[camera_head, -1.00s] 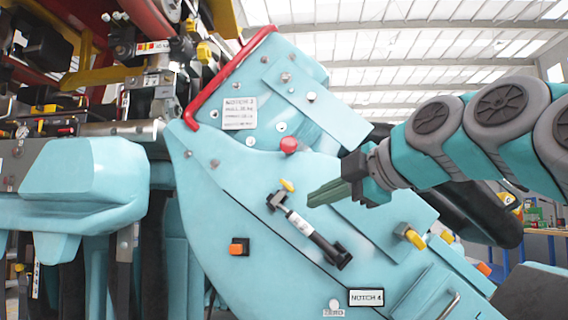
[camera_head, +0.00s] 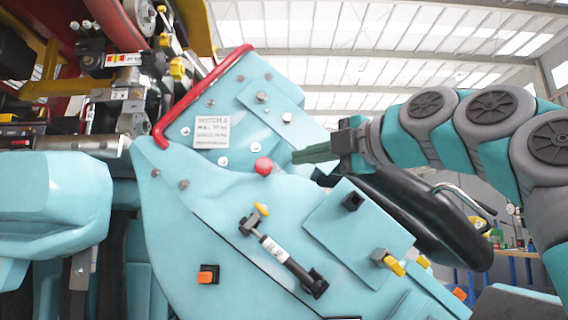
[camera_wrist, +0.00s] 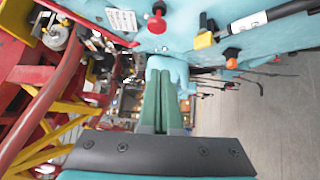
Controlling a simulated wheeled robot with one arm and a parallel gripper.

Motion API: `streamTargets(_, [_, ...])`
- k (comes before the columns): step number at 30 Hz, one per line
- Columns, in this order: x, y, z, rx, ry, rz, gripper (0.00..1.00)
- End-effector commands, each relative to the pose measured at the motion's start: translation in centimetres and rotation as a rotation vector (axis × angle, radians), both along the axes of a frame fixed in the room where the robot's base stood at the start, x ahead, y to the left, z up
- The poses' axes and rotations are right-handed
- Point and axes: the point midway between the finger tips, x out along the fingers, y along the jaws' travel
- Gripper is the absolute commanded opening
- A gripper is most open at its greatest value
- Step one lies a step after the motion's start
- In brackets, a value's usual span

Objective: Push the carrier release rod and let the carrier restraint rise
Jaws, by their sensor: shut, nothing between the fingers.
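A round red knob (camera_head: 263,166) stands out from the teal side panel (camera_head: 190,225) of the carrier, below a white label; it also shows near the top of the wrist view (camera_wrist: 157,23). I cannot tell for certain that it is the carrier release rod's end. My gripper (camera_head: 296,157) is shut and empty, its green fingers pointing left. In the head view its tips are just right of the knob and slightly higher, with a gap visible. A black padded part with a metal handle (camera_head: 458,203), possibly the restraint, lies behind and below my arm.
A black damper (camera_head: 285,262), a yellow tab (camera_head: 262,209) and an orange button (camera_head: 207,278) sit lower on the panel. A red tube (camera_head: 199,95) edges the panel's upper left. Red and yellow framework (camera_wrist: 55,100) fills the left of the wrist view.

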Motion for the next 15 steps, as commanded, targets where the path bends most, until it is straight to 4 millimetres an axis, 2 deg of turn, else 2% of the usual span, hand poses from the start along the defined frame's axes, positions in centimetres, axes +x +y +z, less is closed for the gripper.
streamTargets(8, [2.3, 2.1, 0.1, -0.002, 0.004, 0.001, 0.0])
streamTargets(15, [5.7, 5.2, 0.3, -0.002, 0.004, 0.001, 0.0])
